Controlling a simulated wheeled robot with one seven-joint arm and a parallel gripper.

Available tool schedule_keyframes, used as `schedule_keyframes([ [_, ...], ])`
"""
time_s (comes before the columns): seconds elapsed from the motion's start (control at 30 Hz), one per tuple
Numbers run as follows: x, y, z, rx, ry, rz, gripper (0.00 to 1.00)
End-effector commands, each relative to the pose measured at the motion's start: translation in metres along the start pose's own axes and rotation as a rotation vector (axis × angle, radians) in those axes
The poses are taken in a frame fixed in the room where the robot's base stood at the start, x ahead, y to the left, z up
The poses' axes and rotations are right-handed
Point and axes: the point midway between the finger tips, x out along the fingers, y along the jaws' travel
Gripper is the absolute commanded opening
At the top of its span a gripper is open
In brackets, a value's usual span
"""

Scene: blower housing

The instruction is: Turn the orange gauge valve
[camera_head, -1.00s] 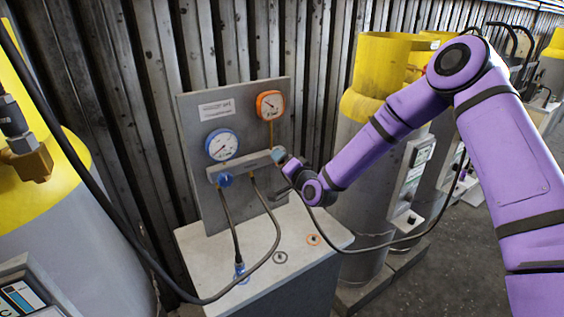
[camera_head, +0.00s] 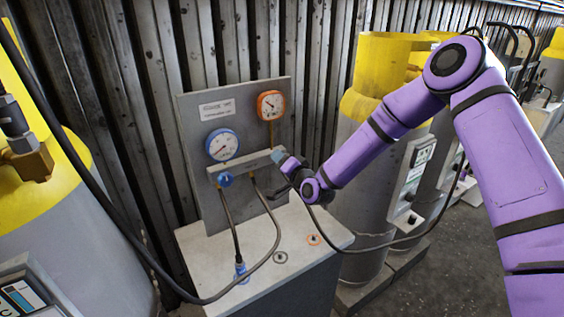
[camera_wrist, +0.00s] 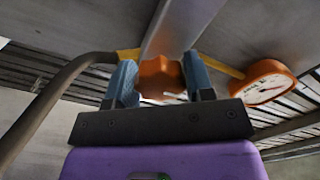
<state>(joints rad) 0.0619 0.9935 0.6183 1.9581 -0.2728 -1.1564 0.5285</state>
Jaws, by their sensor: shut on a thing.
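The orange valve knob (camera_wrist: 162,78) sits between the two blue-grey fingers of my gripper (camera_wrist: 160,80) in the wrist view, and the fingers are shut on it. In the head view my gripper (camera_head: 282,158) is at the right end of the grey manifold bar (camera_head: 240,164) and hides the orange knob. The orange gauge (camera_head: 270,105) is on the panel above; it also shows at the right of the wrist view (camera_wrist: 268,82). The blue gauge (camera_head: 222,145) is to its lower left, with a blue valve knob (camera_head: 225,179) below.
The grey panel (camera_head: 190,120) stands on a pale cabinet (camera_head: 210,262). Dark hoses (camera_head: 235,225) hang from the bar. A yellow-topped cylinder (camera_head: 365,105) stands right of the panel, close behind my arm. Another large cylinder (camera_head: 85,240) is at left.

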Motion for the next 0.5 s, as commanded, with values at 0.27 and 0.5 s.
schedule_keyframes([
  [0.27,0.0001,-0.0005,0.0009,-0.170,-0.001,-0.001,0.25],
  [0.5,0.0000,0.0000,0.0009,-0.394,-0.002,-0.001,0.25],
])
